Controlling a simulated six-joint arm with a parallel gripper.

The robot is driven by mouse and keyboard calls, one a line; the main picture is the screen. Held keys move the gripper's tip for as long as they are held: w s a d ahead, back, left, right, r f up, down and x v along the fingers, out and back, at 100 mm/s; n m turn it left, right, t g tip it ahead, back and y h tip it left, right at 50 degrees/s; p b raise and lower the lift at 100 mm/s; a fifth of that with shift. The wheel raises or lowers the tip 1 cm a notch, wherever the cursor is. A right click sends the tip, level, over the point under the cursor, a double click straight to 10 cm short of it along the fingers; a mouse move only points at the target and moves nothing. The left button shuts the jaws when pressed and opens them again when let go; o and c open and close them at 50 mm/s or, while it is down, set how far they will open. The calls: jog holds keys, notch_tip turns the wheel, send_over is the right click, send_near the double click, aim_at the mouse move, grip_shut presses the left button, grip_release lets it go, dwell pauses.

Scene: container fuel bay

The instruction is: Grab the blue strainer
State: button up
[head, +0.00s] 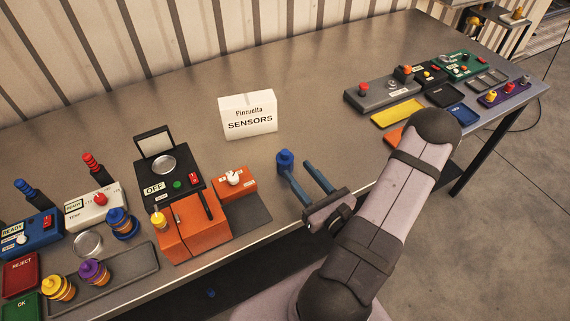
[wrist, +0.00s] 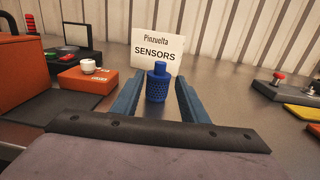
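The blue strainer (head: 284,160) is a small perforated cylinder with a narrower knob on top. It stands upright on the grey table in front of the white SENSORS sign. In the wrist view the strainer (wrist: 158,84) shows between and just beyond my two blue fingers. My gripper (head: 317,171) is open, with its fingers pointing toward the sign. In the head view the left finger partly overlaps the strainer's lower edge. In the wrist view the gripper (wrist: 158,98) shows a gap on each side of the strainer; I cannot tell whether either finger touches it.
The SENSORS sign (head: 248,114) stands behind the strainer. An orange box with a white knob (head: 234,183) and a larger orange block (head: 188,228) stand to the left. The table between is clear.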

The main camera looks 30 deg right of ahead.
aim_at(287, 157)
jog(key=shift+w, duration=0.15)
jog(key=w, duration=0.5)
jog(key=shift+w+a+r+p, duration=0.1)
jog(key=shift+a+p, duration=0.1)
jog(key=shift+p, duration=0.1)
jog(key=shift+w, duration=0.65)
jog(key=shift+w+a+p, duration=0.1)
jog(key=shift+w+p, duration=0.9)
jog(key=shift+w, duration=1.6)
jog(key=c, duration=0.7)
